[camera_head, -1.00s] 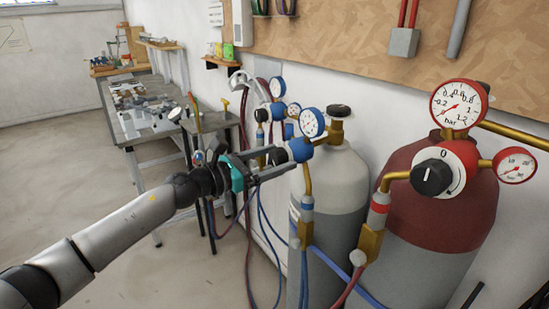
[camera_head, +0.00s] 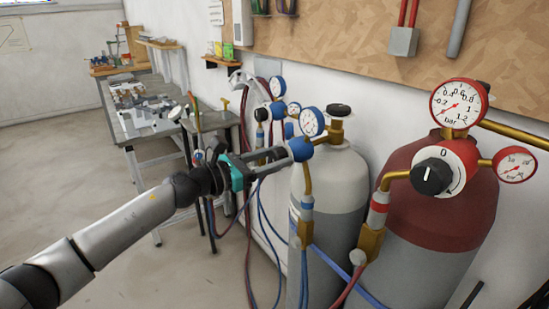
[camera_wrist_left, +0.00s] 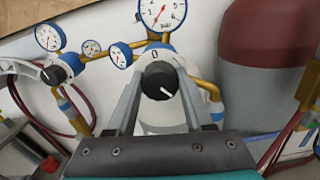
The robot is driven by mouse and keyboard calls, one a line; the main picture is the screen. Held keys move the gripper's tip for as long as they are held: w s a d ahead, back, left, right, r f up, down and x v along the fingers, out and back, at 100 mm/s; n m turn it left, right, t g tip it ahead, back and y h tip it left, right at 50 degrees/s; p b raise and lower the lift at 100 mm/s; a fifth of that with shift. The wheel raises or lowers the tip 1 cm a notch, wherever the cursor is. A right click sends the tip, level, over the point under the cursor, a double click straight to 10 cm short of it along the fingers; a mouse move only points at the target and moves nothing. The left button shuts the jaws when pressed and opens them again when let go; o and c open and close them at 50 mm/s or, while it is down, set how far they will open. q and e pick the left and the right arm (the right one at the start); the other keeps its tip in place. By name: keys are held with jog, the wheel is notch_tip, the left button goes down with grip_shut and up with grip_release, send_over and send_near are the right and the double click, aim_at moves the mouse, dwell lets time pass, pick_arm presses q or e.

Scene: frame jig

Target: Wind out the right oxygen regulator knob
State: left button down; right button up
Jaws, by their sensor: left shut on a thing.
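The right oxygen regulator (camera_head: 311,121) is blue with a white-faced gauge, mounted on the grey-and-white cylinder (camera_head: 340,178). Its black knob (camera_wrist_left: 160,80) faces the left wrist camera, with a white pointer line and a 0 mark above it. My left gripper (camera_head: 295,150) is shut on this knob, one finger at each side of it in the left wrist view. In the head view the fingers largely hide the knob. My right gripper is not in view.
A second blue regulator (camera_wrist_left: 62,68) with its own black knob stands to the left. The red cylinder (camera_head: 438,200) with a red regulator (camera_head: 444,168) stands at the right. Hoses (camera_head: 262,225) hang below my left gripper. A workbench (camera_head: 150,105) is behind.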

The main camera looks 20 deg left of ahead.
pick_arm(q)
jog(key=n+p, duration=0.2)
jog(key=n, duration=0.1)
jog(key=shift+r, duration=0.1)
jog(key=n+p, duration=0.2)
jog(key=n, duration=0.1)
jog(key=shift+n, duration=0.4)
jog(key=n+p, duration=0.4)
jog(key=n, duration=0.2)
jog(key=n+p, duration=0.2)
jog(key=n, duration=0.2)
jog(key=n+p, duration=0.2)
jog(key=n, duration=0.1)
jog(key=shift+n, duration=0.3)
jog(key=n+p, duration=0.1)
jog(key=n, duration=0.1)
jog(key=shift+n+p, duration=0.9)
jog(key=shift+n, duration=0.9)
